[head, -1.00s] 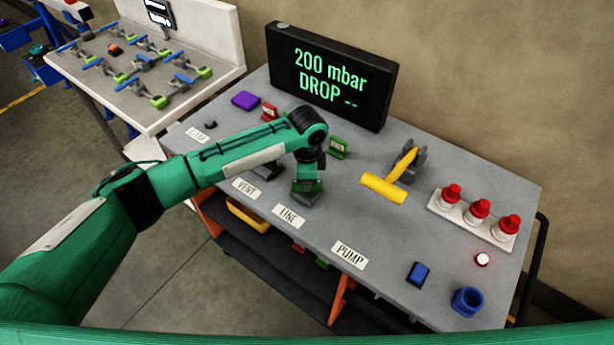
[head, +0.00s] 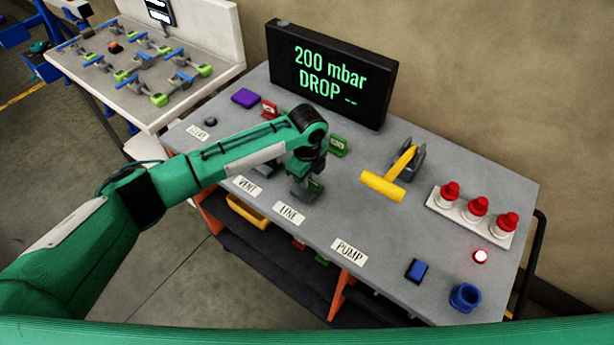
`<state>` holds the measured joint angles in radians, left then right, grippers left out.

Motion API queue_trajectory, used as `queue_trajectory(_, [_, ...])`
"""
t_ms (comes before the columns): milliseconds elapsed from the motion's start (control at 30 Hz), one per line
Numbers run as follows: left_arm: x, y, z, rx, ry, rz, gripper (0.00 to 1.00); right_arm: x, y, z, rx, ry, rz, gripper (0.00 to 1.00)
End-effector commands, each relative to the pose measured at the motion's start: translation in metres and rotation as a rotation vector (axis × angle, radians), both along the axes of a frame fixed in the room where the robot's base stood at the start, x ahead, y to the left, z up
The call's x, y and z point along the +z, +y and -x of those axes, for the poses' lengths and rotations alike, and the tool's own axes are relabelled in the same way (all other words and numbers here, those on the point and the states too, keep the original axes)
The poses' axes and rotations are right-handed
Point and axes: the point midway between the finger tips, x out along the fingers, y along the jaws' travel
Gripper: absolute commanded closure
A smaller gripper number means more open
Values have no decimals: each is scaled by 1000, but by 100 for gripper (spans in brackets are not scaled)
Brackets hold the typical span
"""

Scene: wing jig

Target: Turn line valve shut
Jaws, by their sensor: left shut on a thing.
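My left gripper (head: 306,188) points down at the line valve, just behind the "LINE" label (head: 289,213) on the grey bench top. It is shut on the valve's handle, which is mostly hidden by the gripper, so its exact angle cannot be told. A small green plate (head: 338,146) stands behind the gripper. The display (head: 331,76) reads "200 mbar DROP --" in green. My right gripper is not in view.
A yellow T-handled pump lever (head: 383,186) stands right of the gripper. Further right are red-capped posts on a white block (head: 470,218), a lit red lamp (head: 480,256), a blue switch (head: 417,270) and a blue cup (head: 464,297). A purple block (head: 244,97) lies at the back left.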

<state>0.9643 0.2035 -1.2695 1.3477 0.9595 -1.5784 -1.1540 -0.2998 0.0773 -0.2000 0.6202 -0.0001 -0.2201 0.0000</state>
Motion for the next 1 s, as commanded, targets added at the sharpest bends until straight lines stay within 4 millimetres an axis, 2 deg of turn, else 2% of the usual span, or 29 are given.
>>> queue_trajectory(433, [2,-1,-1,-13,-3,3,100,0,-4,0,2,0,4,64])
queue_trajectory(467, [2,-1,-1,-13,-3,3,84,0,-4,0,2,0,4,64])
queue_trajectory(567, [2,-1,-1,-12,-3,3,65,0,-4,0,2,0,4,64])
queue_trajectory(867, [1,0,0,-11,-2,1,65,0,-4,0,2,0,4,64])
queue_trajectory(1000, [12,-1,-1,-10,-3,2,65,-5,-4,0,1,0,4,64])
